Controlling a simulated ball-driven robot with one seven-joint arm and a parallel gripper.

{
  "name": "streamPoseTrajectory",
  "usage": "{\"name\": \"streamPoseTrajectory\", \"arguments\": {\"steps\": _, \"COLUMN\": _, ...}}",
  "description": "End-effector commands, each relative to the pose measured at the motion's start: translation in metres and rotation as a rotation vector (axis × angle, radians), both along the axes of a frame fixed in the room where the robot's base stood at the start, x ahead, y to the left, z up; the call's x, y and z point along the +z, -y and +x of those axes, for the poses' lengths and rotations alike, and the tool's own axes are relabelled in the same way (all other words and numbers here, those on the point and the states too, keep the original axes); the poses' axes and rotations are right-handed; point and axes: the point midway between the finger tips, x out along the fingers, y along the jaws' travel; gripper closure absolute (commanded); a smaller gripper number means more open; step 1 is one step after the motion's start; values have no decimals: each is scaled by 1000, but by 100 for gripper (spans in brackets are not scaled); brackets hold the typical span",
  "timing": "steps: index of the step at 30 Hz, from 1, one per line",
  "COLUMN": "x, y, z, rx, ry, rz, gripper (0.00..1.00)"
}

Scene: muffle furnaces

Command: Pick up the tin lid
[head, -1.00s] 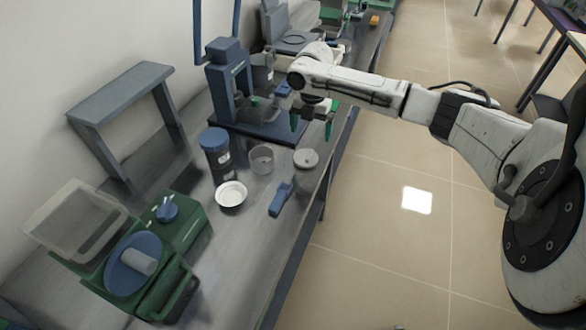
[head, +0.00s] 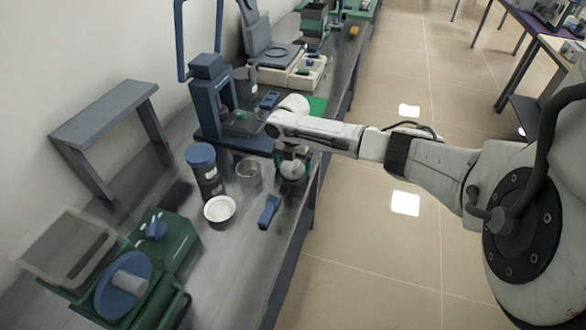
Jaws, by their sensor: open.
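The tin lid (head: 292,171), a small round pale-grey disc, lies on the bench near its right edge. My gripper (head: 292,163) is directly over the lid, with its green fingers to the left and right of it. The gripper is open. I cannot tell whether the fingers touch the lid, and the gripper hides its far part. An open grey tin (head: 249,173) stands just left of the lid.
A white dish (head: 219,209), a blue-lidded dark jar (head: 204,170) and a blue tool (head: 269,212) are nearby. A blue press-like stand (head: 211,100) is behind. A green machine (head: 168,241) stands at front left. The bench (head: 238,262) is clear in front.

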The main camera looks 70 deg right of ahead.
Motion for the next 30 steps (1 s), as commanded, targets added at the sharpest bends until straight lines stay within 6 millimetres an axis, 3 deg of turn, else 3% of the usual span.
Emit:
{"name": "streamPoseTrajectory", "arguments": {"steps": 7, "x": -1, "y": 0, "z": 0, "rx": 1, "ry": 0, "rz": -1, "gripper": 1}}
{"name": "streamPoseTrajectory", "arguments": {"steps": 20, "x": -1, "y": 0, "z": 0, "rx": 0, "ry": 0, "rz": -1, "gripper": 42}}
{"name": "streamPoseTrajectory", "arguments": {"steps": 30, "x": 2, "y": 0, "z": 0, "rx": 0, "ry": 1, "rz": -1, "gripper": 43}}
